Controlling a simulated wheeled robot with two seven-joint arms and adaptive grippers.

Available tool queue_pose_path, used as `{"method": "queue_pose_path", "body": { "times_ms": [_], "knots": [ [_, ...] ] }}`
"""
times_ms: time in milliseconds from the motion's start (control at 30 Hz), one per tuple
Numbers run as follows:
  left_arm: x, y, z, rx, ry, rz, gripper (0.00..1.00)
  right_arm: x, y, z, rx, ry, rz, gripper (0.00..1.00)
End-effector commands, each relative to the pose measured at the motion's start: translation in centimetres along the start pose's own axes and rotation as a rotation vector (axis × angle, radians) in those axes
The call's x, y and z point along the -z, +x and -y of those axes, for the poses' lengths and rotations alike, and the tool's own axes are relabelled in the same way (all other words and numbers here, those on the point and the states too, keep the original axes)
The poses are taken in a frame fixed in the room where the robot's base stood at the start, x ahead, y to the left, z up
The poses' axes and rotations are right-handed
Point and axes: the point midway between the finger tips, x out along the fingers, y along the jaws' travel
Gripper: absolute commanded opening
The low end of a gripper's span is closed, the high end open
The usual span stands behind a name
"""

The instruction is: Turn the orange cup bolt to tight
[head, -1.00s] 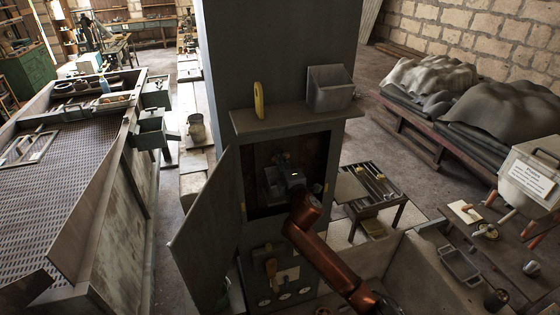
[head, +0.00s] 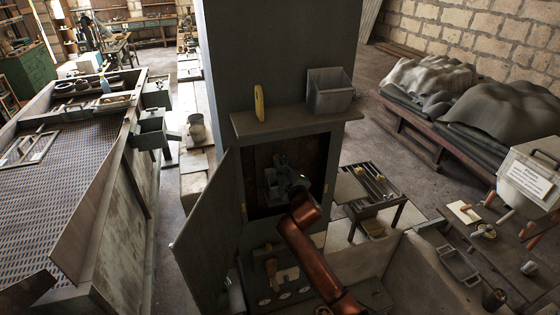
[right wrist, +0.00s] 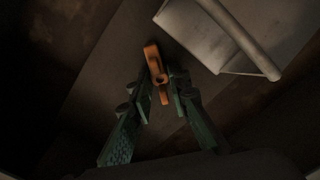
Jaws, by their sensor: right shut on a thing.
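The orange cup bolt (right wrist: 152,61) shows in the right wrist view, a wing-shaped piece against a dark plate. My right gripper (right wrist: 160,90) has its two green fingers on either side of the bolt's lower part and is shut on it. In the head view my right gripper (head: 281,176) reaches into the open cabinet (head: 263,157). There the bolt is too small and hidden to make out.
The cabinet door (head: 210,215) stands open to the left. A shelf (head: 297,119) above the opening holds a grey bin (head: 329,92) and a yellow piece (head: 259,103). A pale metal part (right wrist: 215,35) lies close beside the bolt.

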Motion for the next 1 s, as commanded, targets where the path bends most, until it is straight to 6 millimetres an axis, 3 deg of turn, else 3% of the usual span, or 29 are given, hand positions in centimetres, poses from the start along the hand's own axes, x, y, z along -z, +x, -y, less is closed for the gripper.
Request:
{"method": "queue_pose_path", "body": {
  "times_ms": [600,1000],
  "knots": [
    [0.3,-2.0,0.1,0.001,0.000,-0.002,0.40,0.0,0.0,0.0,0.002,0.584,0.003,0.00],
    [0.4,-3.2,0.2,0.001,0.000,-0.002,0.40,-0.1,0.0,0.1,0.001,0.850,0.004,0.00]
  ]
}}
